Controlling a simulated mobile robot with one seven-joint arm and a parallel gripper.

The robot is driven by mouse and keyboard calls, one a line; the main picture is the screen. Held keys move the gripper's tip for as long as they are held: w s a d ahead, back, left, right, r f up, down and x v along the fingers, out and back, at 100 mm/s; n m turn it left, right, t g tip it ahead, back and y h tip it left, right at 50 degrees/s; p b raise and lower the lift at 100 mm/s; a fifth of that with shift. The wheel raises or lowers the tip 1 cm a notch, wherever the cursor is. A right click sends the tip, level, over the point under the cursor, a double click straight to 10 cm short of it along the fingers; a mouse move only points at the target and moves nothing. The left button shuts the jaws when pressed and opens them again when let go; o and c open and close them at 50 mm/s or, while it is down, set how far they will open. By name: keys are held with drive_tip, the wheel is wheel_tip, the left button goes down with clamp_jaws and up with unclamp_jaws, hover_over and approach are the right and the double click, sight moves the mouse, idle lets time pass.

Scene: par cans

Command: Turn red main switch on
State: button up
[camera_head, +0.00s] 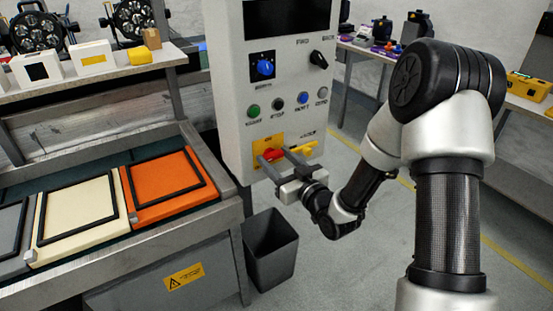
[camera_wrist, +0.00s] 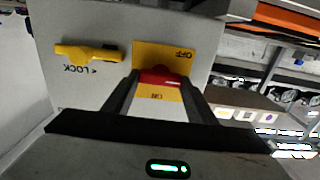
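The red main switch (camera_head: 272,155) is a red handle on a yellow plate (camera_wrist: 187,52), low on the grey control panel. In the wrist view the red handle (camera_wrist: 160,77) lies roughly crosswise between the OFF and ON labels. My gripper (camera_head: 276,158) is at the panel, with its two fingers apart, one on each side of the handle. In the wrist view the gripper's fingertips (camera_wrist: 160,82) also straddle it. I cannot tell whether either finger touches the handle. The handle's ends are partly hidden by the fingers.
A yellow lock lever (camera_wrist: 88,53) sits beside the switch plate. Several coloured buttons (camera_head: 303,98), a blue rotary knob (camera_head: 265,67) and a black knob (camera_head: 318,59) are above. A dark bin (camera_head: 270,248) stands below, and a bench (camera_head: 190,225) is at left.

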drive_tip(key=shift+c, duration=1)
drive_tip(key=shift+m, duration=0.3)
drive_tip(key=m, duration=0.3)
drive_tip(key=shift+d+m+b, duration=0.15)
drive_tip(key=shift+m+b, duration=0.15)
drive_tip(key=shift+m, duration=0.1)
drive_tip(key=m, duration=0.4)
drive_tip(key=shift+w+m+p, duration=0.1)
drive_tip(key=shift+m+p, duration=0.2)
drive_tip(key=shift+p, duration=0.05)
drive_tip(key=m+p, duration=0.1)
drive_tip(key=m, duration=0.3)
drive_tip(key=shift+f+m+p, duration=0.2)
drive_tip(key=shift+m+p, duration=0.65)
drive_tip(key=shift+m, duration=1.65)
